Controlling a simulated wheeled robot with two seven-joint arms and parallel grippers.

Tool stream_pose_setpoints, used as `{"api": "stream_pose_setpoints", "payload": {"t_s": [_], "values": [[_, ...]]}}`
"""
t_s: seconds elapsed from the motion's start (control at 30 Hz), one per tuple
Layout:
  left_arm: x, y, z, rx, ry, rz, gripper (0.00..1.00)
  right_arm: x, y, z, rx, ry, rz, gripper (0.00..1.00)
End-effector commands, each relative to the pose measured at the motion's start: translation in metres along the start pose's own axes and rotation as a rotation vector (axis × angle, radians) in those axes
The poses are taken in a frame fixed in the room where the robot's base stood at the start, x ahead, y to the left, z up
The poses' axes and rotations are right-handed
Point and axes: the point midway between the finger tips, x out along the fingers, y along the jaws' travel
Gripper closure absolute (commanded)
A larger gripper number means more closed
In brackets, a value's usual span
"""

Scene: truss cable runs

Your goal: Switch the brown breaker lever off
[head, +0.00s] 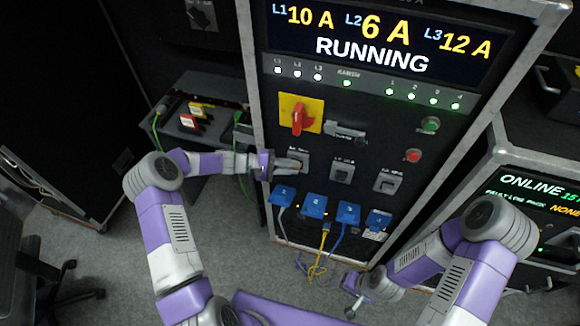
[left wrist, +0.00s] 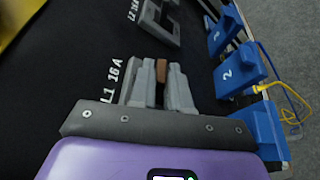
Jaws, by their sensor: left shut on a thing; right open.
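The brown breaker lever (left wrist: 162,70) shows in the left wrist view between my left gripper's two grey fingers. It belongs to the breaker labelled L1 16 A, the leftmost of three in a row on the black panel (head: 335,215). My left gripper (head: 298,166) reaches in from the left and is shut on the lever, also seen in the left wrist view (left wrist: 163,85). In the head view the gripper hides most of the lever. My right gripper (head: 352,298) is open and low at the panel's foot, away from the breakers.
Blue sockets (head: 314,205) with plugs and cables sit just below the breakers. A red rotary switch (head: 299,116) on a yellow plate is above. A display (head: 385,40) reads RUNNING. Another rack (head: 540,200) stands at the right. Grey floor is open below.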

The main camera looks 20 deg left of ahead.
Motion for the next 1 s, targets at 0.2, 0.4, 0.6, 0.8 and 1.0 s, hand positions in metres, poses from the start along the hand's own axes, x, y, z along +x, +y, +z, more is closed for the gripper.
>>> {"api": "stream_pose_setpoints", "payload": {"t_s": [0.2, 0.4, 0.6, 0.8, 1.0], "values": [[0.0, -0.009, -0.002, 0.078, 0.0, 0.034, 1.0, 0.02, 0.007, -0.001, 0.0, 0.0, 0.0, 0.32], [0.002, -0.019, -0.004, 0.219, -0.001, 0.094, 1.0, 0.049, 0.018, -0.002, 0.0, 0.0, 0.0, 0.32], [0.003, -0.029, -0.007, 0.393, -0.002, 0.166, 1.0, 0.083, 0.031, -0.004, 0.0, 0.0, 0.0, 0.32], [0.006, -0.037, -0.012, 0.569, -0.003, 0.238, 1.0, 0.114, 0.043, -0.005, 0.0, 0.0, 0.0, 0.32], [0.008, -0.043, -0.016, 0.725, -0.005, 0.303, 1.0, 0.142, 0.053, -0.006, 0.0, 0.0, 0.0, 0.32]]}}
